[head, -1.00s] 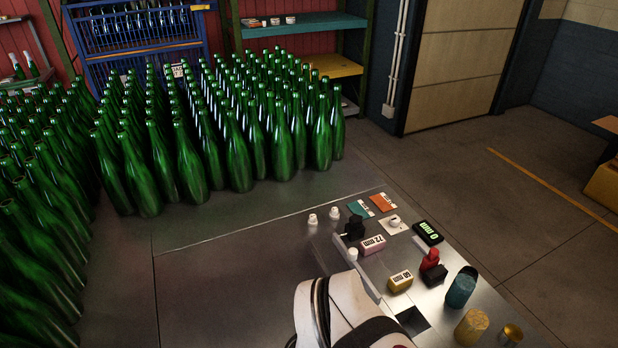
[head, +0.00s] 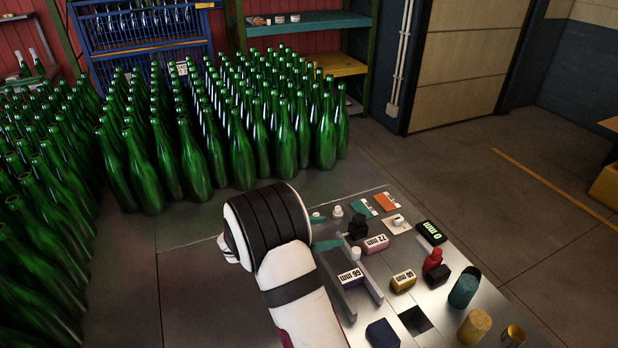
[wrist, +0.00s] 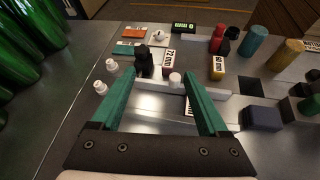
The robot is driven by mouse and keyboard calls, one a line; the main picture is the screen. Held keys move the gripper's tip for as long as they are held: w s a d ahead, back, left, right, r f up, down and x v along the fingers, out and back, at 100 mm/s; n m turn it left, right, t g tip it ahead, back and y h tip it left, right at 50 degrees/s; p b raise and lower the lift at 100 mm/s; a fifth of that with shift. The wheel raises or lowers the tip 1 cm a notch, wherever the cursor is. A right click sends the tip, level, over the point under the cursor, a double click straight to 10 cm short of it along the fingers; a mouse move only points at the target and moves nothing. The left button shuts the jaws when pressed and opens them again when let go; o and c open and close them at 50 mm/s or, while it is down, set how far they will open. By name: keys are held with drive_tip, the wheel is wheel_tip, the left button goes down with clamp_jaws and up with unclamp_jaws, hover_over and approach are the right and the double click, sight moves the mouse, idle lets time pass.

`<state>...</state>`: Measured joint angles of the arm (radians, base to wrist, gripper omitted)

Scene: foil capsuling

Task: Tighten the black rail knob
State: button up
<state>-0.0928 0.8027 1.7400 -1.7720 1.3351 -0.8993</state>
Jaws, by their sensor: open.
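The black rail knob (head: 357,229) stands upright on the metal bench, beside the pink 72 mm block (head: 376,244). In the wrist view the black knob (wrist: 143,62) is just beyond my left fingertip, with the 72 mm block (wrist: 170,58) to its right. My gripper (wrist: 160,78) is open and empty, its two teal fingers spread. In the head view my arm covers most of the gripper; I cannot tell contact with the knob.
Two white pegs (wrist: 106,76) stand left of my fingers. A rail channel (head: 372,285) holds a 60 mm block (head: 351,277). A yellow block (head: 403,281), red knob (head: 433,260), and teal cylinder (head: 463,291) stand to the right. Green bottles (head: 250,130) crowd behind.

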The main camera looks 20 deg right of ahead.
sight(359, 218)
drive_tip(key=w+d+f+n, duration=0.1)
drive_tip(key=w+d+f, duration=0.1)
drive_tip(key=d, duration=0.2)
drive_tip(key=w+d+f+n+t, duration=0.1)
drive_tip(key=w+d+f, duration=0.2)
drive_tip(key=d, duration=0.2)
drive_tip(key=w+d+f, duration=0.2)
drive_tip(key=d+f, duration=0.1)
drive_tip(key=d, duration=0.1)
drive_tip(key=shift+w+d+f+n+t, duration=0.2)
drive_tip(key=shift+w+d+n+t, duration=0.1)
drive_tip(key=shift+n, duration=0.1)
drive_tip(key=shift+a, duration=0.1)
